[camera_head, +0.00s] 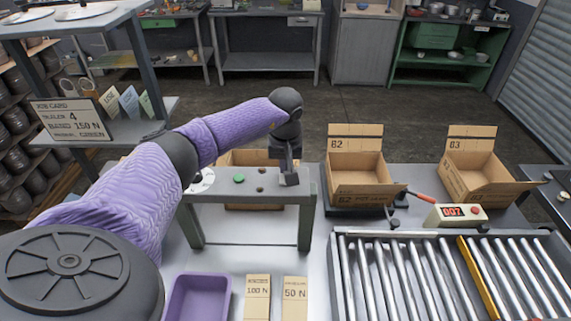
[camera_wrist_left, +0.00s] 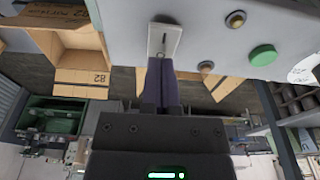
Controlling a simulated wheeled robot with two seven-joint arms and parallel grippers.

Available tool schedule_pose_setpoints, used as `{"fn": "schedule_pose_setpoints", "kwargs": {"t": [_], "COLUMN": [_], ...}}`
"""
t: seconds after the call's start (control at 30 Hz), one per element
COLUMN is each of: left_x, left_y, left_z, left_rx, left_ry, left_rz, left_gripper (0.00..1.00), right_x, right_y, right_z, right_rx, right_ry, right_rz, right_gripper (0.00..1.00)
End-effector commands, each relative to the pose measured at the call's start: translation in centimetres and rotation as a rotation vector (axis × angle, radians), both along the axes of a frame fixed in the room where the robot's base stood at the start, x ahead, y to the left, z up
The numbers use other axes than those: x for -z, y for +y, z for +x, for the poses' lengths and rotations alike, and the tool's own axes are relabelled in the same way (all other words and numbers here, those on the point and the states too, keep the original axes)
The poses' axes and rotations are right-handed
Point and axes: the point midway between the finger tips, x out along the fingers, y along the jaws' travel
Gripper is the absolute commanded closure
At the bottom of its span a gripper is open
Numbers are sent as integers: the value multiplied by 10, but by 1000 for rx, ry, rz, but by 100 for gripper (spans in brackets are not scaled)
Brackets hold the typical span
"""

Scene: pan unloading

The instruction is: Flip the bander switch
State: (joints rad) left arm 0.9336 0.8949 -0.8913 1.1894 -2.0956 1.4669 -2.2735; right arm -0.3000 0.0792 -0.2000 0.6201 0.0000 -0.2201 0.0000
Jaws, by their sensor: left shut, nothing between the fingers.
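The bander (camera_head: 235,198) is a grey-green frame with a control panel on top, left of centre in the head view. Its panel carries a green button (camera_head: 239,178), small brass knobs (camera_head: 262,170) and a white dial (camera_head: 202,182). In the left wrist view a pale switch plate (camera_wrist_left: 164,38) with a dark slot sits just beyond my left gripper (camera_wrist_left: 161,66). The fingers are shut and empty, with their tips at the plate's lower end. I cannot tell whether they touch the switch, whose lever is mostly hidden. My right gripper is not in view.
An open carton marked B2 (camera_head: 357,190) stands right of the bander, with another marked B3 (camera_head: 474,185) farther right. A roller conveyor (camera_head: 340,285) lies at front right beside a counter reading 007 (camera_head: 455,213). A purple tray (camera_head: 199,300) is in front.

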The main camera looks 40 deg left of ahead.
Motion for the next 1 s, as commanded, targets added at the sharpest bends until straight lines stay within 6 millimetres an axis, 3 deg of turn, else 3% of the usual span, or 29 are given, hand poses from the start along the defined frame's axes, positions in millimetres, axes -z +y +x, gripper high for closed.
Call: {"fn": "schedule_pose_setpoints", "kwargs": {"t": [0.53, 1.0], "left_x": [-65, -65], "left_y": [0, 0], "left_z": [0, 0], "left_rx": [-1, 0], "left_ry": [-1, -1], "left_rz": [0, 1], "left_gripper": [100, 100], "right_x": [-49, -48], "right_y": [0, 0], "right_z": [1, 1], "right_rx": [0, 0], "right_ry": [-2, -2], "right_rz": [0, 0], "right_gripper": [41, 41]}}
